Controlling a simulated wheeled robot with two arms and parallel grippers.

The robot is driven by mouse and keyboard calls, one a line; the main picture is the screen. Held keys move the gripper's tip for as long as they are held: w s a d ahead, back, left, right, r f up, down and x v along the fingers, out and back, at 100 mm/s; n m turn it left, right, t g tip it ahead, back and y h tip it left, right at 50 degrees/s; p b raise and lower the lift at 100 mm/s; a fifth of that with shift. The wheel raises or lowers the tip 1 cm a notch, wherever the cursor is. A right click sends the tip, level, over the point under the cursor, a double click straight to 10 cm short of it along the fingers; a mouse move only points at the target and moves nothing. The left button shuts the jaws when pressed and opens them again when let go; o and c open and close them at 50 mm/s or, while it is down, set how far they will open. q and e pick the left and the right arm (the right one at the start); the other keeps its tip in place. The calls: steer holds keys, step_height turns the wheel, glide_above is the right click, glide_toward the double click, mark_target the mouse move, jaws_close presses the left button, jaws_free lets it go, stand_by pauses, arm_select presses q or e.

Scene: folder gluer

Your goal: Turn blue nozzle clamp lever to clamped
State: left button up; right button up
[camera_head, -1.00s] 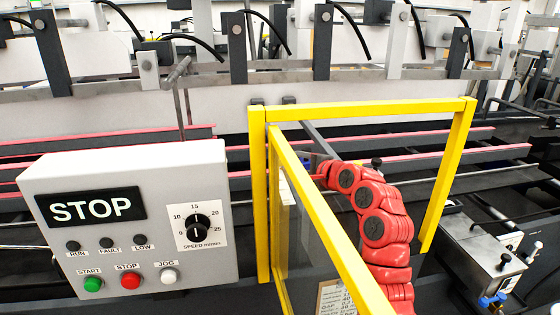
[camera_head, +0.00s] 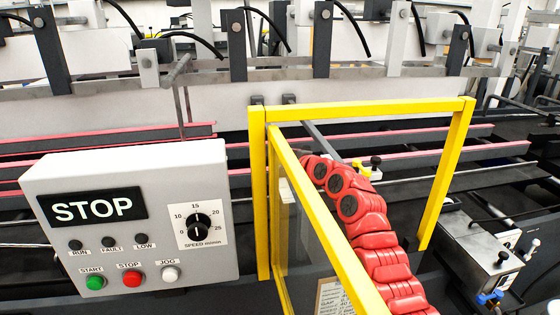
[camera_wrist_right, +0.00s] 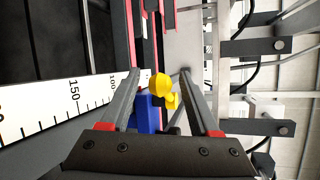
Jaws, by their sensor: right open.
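In the right wrist view, my right gripper (camera_wrist_right: 159,72) is open, with its two grey fingers apart. A blue part (camera_wrist_right: 147,113) and a rounded yellow knob-like piece (camera_wrist_right: 160,84) show between the fingers. I see a gap between the yellow piece and the right finger; whether the blue part touches the left finger I cannot tell. Which way the clamp lever is turned is not clear. In the head view, my red right arm reaches behind the yellow guard frame (camera_head: 365,110) and hides its gripper. A yellow piece (camera_head: 378,150) shows just beside the arm. My left gripper is out of view.
A grey control box (camera_head: 130,215) with a STOP display stands at the left. A clear yellow-edged guard panel (camera_head: 305,225) is close beside my right arm. A metal glue unit (camera_head: 485,250) with a blue fitting is at the right. A white ruler (camera_wrist_right: 60,97) lies beside the gripper.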

steer(key=shift+c, duration=0.3)
jaws_close()
stand_by(1.1)
